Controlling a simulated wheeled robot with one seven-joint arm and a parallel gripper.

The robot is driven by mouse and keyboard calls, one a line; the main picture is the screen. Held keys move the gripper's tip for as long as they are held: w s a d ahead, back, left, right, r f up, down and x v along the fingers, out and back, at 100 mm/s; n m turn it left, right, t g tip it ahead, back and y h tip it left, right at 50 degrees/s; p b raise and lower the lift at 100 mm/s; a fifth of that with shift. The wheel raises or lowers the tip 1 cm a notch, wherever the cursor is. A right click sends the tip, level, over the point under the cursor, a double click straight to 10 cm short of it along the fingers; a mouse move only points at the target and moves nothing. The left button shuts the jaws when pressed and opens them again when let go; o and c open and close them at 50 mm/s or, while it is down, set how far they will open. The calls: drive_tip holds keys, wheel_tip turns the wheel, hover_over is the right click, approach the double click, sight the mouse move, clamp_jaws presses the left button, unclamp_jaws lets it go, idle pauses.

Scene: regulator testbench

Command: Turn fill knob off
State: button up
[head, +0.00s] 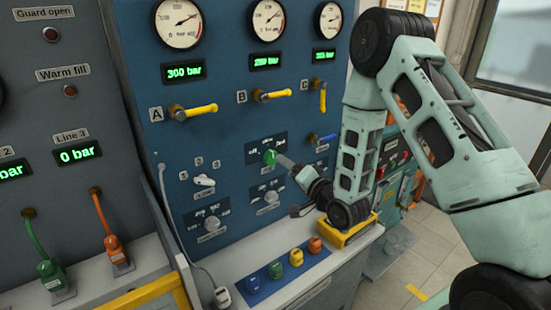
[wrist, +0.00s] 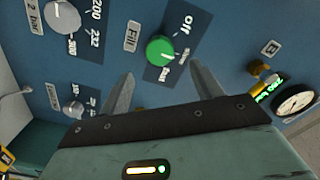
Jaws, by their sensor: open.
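The green fill knob (head: 270,157) sits on the blue panel under a small dark plate reading "off" and "fast". In the wrist view the fill knob (wrist: 160,51) is fully visible beside the "Fill" label, with "off" at its upper right. I cannot tell for sure which mark it points to. My gripper (head: 283,162) is close to the knob, reaching in from the right. In the wrist view my gripper (wrist: 162,74) is open, its two fingers apart and empty, with the knob ahead, roughly between the fingertip lines. Contact with the knob is not visible.
A white knob (head: 204,181) is to the left, and grey knobs (head: 211,224) are lower on the panel. Yellow lever valves (head: 198,111) and gauges (head: 178,22) are above. A ledge below holds several coloured fittings (head: 276,269). A yellow tray (head: 347,231) stands at the ledge's right.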

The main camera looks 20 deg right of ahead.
sight(271, 158)
drive_tip(key=w+a+p, duration=0.1)
drive_tip(key=w+p, duration=0.1)
drive_tip(key=w, duration=0.4)
drive_tip(key=shift+w+a, duration=0.2)
drive_tip(key=shift+w, duration=0.2)
drive_tip(key=c, duration=1)
